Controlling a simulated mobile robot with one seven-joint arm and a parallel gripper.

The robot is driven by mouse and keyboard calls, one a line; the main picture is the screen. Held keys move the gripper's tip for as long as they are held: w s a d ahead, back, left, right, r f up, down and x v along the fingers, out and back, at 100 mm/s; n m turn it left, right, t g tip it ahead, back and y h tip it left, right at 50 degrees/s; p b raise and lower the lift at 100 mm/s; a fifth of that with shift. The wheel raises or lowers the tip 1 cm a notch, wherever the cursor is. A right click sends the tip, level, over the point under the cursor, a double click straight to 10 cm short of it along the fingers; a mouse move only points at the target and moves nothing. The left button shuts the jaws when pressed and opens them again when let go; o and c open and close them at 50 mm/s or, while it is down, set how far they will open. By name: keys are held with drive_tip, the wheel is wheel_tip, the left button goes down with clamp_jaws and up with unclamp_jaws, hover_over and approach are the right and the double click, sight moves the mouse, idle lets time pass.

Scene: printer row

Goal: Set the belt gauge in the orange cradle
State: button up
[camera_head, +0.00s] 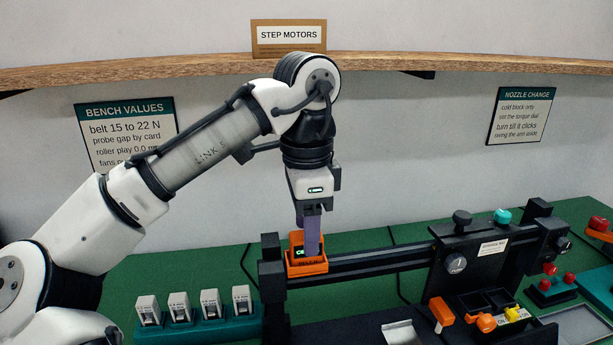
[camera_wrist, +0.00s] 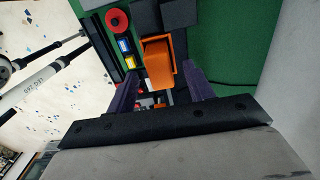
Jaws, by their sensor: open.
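The orange cradle (camera_head: 307,268) is at the left end of the black rail in the head view. An orange body with a dark, green-lettered display, apparently the belt gauge (camera_head: 298,252), stands upright in it, its lower part hidden by the cradle's front. I cannot tell if it is fully seated. My gripper (camera_head: 310,246) points down over it, its purple fingers open; the near finger covers part of the gauge. In the wrist view an orange block, apparently the gauge (camera_wrist: 158,62), lies ahead between the spread fingers (camera_wrist: 161,90).
A teal rack (camera_head: 212,328) with several grey-white blocks stands left of the rail. A black fixture with a dial (camera_head: 456,264) stands to the right, with orange and yellow parts in front. The green bench (camera_head: 180,275) is clear behind the rack.

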wheel_tip(320, 180, up, 11)
drive_tip(key=shift+f+p, duration=0.15)
drive_tip(key=shift+p, duration=0.2)
